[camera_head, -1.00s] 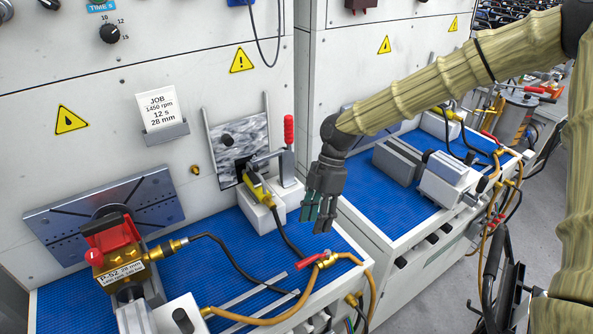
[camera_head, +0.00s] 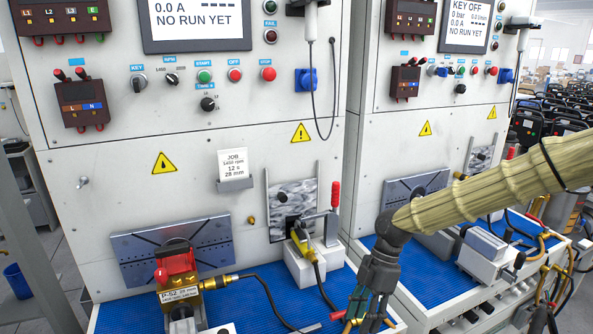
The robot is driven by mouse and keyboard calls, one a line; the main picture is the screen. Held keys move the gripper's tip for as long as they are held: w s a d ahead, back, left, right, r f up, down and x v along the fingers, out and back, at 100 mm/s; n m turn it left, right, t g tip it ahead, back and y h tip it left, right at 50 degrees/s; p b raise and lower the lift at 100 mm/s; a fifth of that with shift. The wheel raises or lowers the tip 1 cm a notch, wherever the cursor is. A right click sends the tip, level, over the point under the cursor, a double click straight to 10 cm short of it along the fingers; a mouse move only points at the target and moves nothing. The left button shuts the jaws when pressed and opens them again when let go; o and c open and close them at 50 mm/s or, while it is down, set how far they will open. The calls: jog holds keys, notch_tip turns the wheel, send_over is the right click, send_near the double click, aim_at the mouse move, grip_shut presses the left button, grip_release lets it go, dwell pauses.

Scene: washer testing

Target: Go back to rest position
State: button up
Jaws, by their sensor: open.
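My gripper (camera_head: 369,310) hangs at the lower right of centre, fingers pointing down, at the right front edge of the near bench. It looks empty, with its fingers apart. My arm, in a tan sleeve, reaches in from the right edge. The fingertips overlap the hose and red valve handle behind them, so I cannot tell the gap to these. No rest position is marked in view.
A brass pump with a red top (camera_head: 178,270) is mounted at the left of the blue bench mat (camera_head: 245,300). A toggle clamp with a red handle (camera_head: 335,197) stands left of my gripper. A second bench (camera_head: 440,262) lies to the right. Control panels rise behind.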

jog(key=s+a+f+m+b, duration=0.1)
jog(key=s+a+f+m, duration=0.1)
jog(key=s+f+m, duration=0.45)
jog(key=s+a+f+m+y+b, duration=0.1)
jog(key=s+f, duration=0.2)
jog(key=f, duration=0.7)
jog(key=s+a+f+m+b, duration=0.1)
jog(key=s+a+f+m, duration=0.1)
jog(key=s+f+m, duration=0.45)
jog(key=s+d+f+m+t+h+b, duration=0.2)
jog(key=s+d+f+m+t+h, duration=0.1)
jog(key=s+d+f+m, duration=0.5)
jog(key=s+d+f, duration=0.3)
jog(key=s+f, duration=0.3)
jog(key=shift+s+t+h, duration=0.3)
jog(key=shift+h, duration=0.1)
jog(key=shift+d, duration=0.1)
